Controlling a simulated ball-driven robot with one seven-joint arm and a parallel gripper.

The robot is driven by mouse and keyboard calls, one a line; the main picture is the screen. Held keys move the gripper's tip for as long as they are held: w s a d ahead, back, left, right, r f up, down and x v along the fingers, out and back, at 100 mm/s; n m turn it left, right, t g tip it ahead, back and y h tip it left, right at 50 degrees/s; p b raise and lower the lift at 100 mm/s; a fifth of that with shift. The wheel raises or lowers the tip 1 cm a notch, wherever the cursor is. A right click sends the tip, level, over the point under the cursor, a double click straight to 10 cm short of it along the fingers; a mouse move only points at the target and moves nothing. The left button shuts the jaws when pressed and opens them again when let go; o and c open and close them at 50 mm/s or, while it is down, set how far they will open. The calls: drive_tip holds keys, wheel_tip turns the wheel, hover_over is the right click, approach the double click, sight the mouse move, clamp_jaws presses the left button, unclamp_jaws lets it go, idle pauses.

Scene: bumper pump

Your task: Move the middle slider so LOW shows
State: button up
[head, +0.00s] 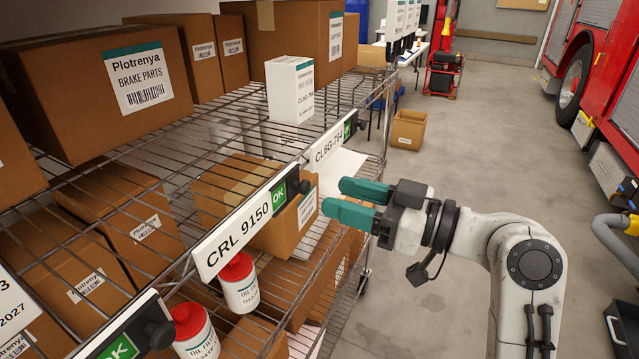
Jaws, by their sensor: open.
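The middle label holder (232,232) reads CRL 9150 and is fixed along the shelf's front edge. Its green window (279,193) shows OK; LOW is not visible there. A dark slider knob (305,186) sits at the right end of this holder, just right of the green window. My gripper (332,197) has two green fingers, open and apart, with nothing between them. The fingers point left toward the knob, and a small gap shows between the fingertips and it.
Another holder with a green window (347,130) is farther along the shelf; a nearer one showing OK (120,348) is at lower left. Red-capped bottles (240,284) and cardboard boxes (285,232) stand below the middle holder. The floor (480,150) at right is open.

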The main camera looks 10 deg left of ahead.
sight(308, 187)
drive_tip(key=shift+p+x, duration=0.4)
drive_tip(key=shift+x, duration=2.05)
drive_tip(key=shift+c, duration=0.5)
clamp_jaws()
